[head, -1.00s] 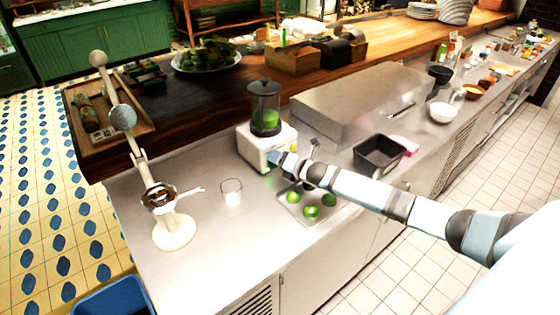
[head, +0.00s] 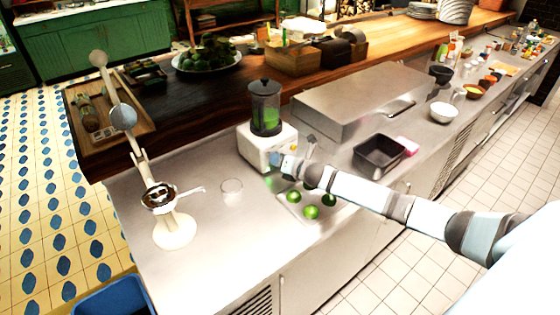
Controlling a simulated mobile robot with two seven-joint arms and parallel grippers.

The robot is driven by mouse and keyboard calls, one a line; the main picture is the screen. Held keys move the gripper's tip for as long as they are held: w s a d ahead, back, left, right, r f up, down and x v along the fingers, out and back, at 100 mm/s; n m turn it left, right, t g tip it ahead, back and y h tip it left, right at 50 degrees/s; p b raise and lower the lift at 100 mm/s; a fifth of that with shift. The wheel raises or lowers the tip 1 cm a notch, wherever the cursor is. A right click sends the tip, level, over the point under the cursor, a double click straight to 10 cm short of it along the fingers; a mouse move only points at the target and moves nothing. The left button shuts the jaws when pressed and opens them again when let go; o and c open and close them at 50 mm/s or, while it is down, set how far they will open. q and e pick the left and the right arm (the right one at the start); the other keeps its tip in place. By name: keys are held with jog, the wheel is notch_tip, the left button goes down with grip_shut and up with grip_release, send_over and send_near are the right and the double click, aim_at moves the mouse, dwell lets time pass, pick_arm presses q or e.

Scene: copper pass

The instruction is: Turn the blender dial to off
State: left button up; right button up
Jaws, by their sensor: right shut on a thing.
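The blender (head: 254,148) stands on the steel counter, with a white base and a dark, lidded jar (head: 265,108) holding something green. My right arm comes in from the right, and its gripper (head: 275,160) is at the lower front of the base, shut on the dial. The dial is hidden by the gripper and too small to read, so its setting cannot be told. My left gripper is not in view.
Several limes (head: 311,212) lie on a tray just below my right forearm. A black bin (head: 379,154) and a steel box (head: 350,98) are to the right.

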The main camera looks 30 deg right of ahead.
jog(key=n+h, duration=0.1)
jog(key=n, duration=0.2)
jog(key=shift+r+h+p, duration=0.1)
jog(key=shift+h+p, duration=0.25)
jog(key=shift+h, duration=0.05)
jog(key=shift+a+n+h+p, duration=0.1)
jog(key=shift+n+h+p, duration=0.7)
jog(key=shift+n, duration=1.2)
jog(key=o, duration=0.9)
jog(key=shift+s, duration=0.15)
jog(key=v, duration=1.2)
jog(key=shift+s+f+b, duration=0.2)
jog(key=shift+f+b, duration=0.2)
jog(key=shift+s+r, duration=0.25)
jog(key=shift+s, duration=0.4)
